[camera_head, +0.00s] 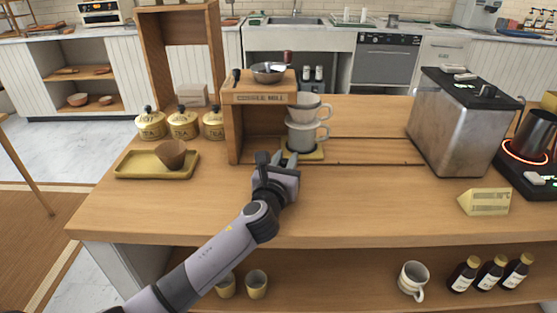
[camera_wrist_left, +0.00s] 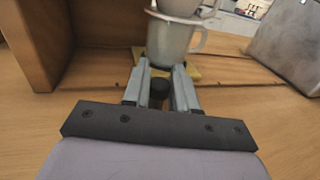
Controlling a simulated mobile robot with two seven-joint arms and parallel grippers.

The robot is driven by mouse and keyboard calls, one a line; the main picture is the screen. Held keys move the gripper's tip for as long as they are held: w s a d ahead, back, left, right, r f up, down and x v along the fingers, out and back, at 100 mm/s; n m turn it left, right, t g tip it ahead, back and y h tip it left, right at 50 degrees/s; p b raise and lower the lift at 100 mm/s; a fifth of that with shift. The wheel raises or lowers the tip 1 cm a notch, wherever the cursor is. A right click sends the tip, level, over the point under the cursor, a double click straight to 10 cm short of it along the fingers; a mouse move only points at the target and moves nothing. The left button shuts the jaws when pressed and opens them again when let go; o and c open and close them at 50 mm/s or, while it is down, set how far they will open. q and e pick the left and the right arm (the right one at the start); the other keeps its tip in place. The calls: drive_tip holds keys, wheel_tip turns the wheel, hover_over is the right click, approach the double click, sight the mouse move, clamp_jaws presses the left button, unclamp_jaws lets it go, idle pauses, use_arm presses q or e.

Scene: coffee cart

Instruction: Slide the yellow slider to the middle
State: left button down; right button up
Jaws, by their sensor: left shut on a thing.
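The yellow slider (camera_head: 316,155) is a flat plate at the left part of a slot in the counter, just right of the coffee mill's opening. A grey mug (camera_head: 301,137) stands on it, with a white dripper cup (camera_head: 311,107) above. My left gripper (camera_head: 275,158) reaches in from the front, low at the slider. In the left wrist view, its fingers (camera_wrist_left: 160,76) are shut around a dark knob (camera_wrist_left: 158,91) in front of the slider (camera_wrist_left: 194,73). The mug hides most of the plate, and the join between knob and plate is unclear. My right gripper is not in view.
The wooden coffee mill (camera_head: 262,98) stands directly left of the slider. The slot (camera_head: 375,162) runs right over clear counter toward a metal machine (camera_head: 455,125). A yellow tray (camera_head: 130,165) with a brown bowl lies left. A yellow wedge (camera_head: 484,202) sits front right.

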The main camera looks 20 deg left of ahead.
use_arm(q)
drive_tip(key=d, duration=0.3)
drive_tip(key=w+d+b, duration=0.1)
drive_tip(key=d, duration=0.2)
drive_tip(key=w+d+b, duration=0.1)
drive_tip(key=d, duration=0.2)
drive_tip(key=shift+w+d, duration=0.1)
drive_tip(key=shift+w, duration=0.15)
drive_tip(key=c, duration=1)
unclamp_jaws()
drive_tip(key=shift+s, duration=0.1)
drive_tip(key=shift+s+p, duration=0.65)
drive_tip(key=shift+s, duration=2.85)
